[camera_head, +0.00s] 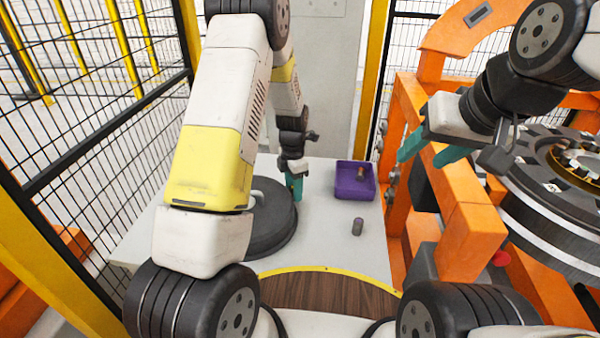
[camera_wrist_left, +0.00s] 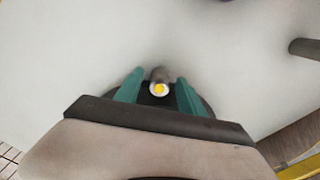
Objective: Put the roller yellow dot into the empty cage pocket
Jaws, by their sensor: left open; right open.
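The roller with the yellow dot (camera_wrist_left: 160,89) shows end-on in the left wrist view, between the two teal fingers of my left gripper (camera_wrist_left: 158,90). The fingers are open, with a gap on each side of the roller. In the head view my left gripper (camera_head: 294,186) points down beside a black round part, and the yellow-dot roller cannot be made out there. My right gripper (camera_head: 428,152) is open and empty, over the orange frame. The bearing cage (camera_head: 583,162) is at the right edge inside a large dark ring; its empty pocket is too small to pick out.
A purple tray (camera_head: 345,193) holds a small orange-brown piece (camera_head: 361,172). A grey roller (camera_head: 357,227) stands apart on the white table (camera_head: 325,245). The black round part (camera_head: 268,240) takes up the table's left side. The orange gantry (camera_head: 472,228) stands between table and ring.

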